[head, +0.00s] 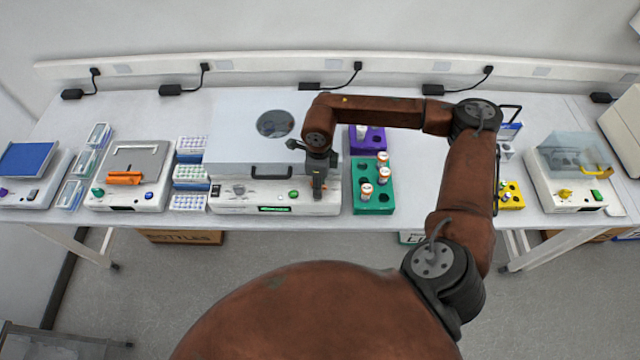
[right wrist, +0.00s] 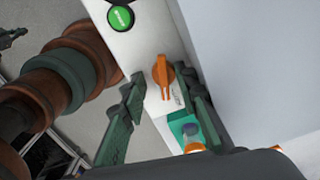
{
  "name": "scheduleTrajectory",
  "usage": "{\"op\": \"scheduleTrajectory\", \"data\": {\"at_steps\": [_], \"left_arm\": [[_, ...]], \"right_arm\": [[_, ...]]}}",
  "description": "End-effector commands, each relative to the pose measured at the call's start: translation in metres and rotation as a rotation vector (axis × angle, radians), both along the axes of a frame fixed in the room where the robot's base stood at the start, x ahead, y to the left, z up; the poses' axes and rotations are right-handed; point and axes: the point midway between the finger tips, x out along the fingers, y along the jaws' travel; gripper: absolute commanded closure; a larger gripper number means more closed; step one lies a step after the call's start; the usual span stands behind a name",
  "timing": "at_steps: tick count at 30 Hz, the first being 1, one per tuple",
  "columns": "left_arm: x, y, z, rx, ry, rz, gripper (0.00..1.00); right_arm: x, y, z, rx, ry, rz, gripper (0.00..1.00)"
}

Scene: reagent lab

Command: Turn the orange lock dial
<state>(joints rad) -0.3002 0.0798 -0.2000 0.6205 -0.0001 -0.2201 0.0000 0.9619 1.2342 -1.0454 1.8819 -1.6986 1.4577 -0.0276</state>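The orange lock dial (right wrist: 162,76) is on the white front panel of a large lidded machine (head: 222,202) at the middle of the bench. In the right wrist view its grip bar runs roughly up and down the picture. My right gripper (head: 318,194) is at the right end of that panel and mostly hides the dial in the head view. In the right wrist view the gripper (right wrist: 158,86) is open, with one dark finger on each side of the dial and visible gaps. Contact is not apparent. My left gripper is not in view.
A green button (right wrist: 120,18) is on the same panel. A green rack (head: 373,203) with orange-capped bottles stands close to the right of the machine. A purple rack (head: 372,147) is behind it.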

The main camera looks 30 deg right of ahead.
Motion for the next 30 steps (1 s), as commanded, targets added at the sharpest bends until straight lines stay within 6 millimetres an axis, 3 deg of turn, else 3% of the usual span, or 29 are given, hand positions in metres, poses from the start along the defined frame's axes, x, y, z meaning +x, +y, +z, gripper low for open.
{"op": "scheduleTrajectory", "data": {"at_steps": [17, 30], "left_arm": [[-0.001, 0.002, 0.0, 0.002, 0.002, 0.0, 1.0], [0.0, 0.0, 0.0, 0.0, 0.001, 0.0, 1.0]], "right_arm": [[0.008, -0.002, 0.008, -0.002, -0.023, -0.003, 0.61], [0.003, -0.003, 0.069, -0.003, -0.019, -0.006, 0.61]]}}
